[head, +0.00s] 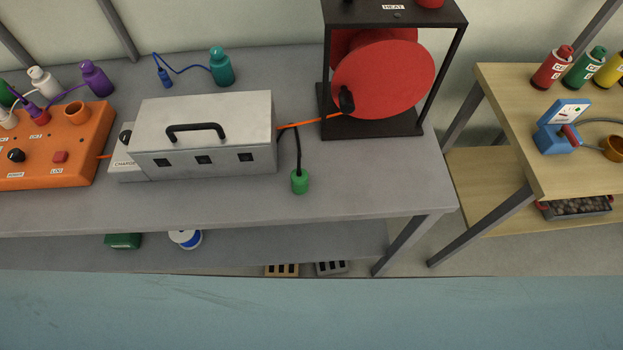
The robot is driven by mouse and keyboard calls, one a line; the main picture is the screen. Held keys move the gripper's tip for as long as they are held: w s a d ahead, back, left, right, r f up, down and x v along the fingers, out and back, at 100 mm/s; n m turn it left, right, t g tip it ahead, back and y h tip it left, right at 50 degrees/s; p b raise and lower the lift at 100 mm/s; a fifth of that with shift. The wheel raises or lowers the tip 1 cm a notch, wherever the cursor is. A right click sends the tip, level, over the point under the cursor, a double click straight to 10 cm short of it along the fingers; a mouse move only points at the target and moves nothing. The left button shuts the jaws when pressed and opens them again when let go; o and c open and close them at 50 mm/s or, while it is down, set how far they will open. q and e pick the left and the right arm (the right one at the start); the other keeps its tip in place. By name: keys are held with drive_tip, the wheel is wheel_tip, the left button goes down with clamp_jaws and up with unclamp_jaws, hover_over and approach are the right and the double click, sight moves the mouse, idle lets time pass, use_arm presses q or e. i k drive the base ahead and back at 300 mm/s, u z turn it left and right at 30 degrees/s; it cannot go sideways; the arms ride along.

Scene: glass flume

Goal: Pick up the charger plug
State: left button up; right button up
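A small white box with a partly hidden label that begins "CHARGE" (125,166) sits at the left end of a grey metal box with a black handle (205,115). A green plug-like piece (300,181) on a black cord lies on the grey bench, right of the metal box. A black plug-like piece (347,100) on an orange cord shows against the red reel (395,80). I cannot tell for sure which of them is the charger plug. Neither of my grippers is in view.
An orange control box (60,150) and several coloured bottles stand at the left of the grey bench (370,185). A black frame (375,128) holds the reel. A wooden table (510,110) stands right. A blue surface (300,315) spans the front. Bench right of the green piece is clear.

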sight(299, 182)
drive_tip(key=z, duration=1.6)
drive_tip(key=k, duration=0.75)
drive_tip(key=u, duration=1.15)
drive_tip(key=i, duration=0.5)
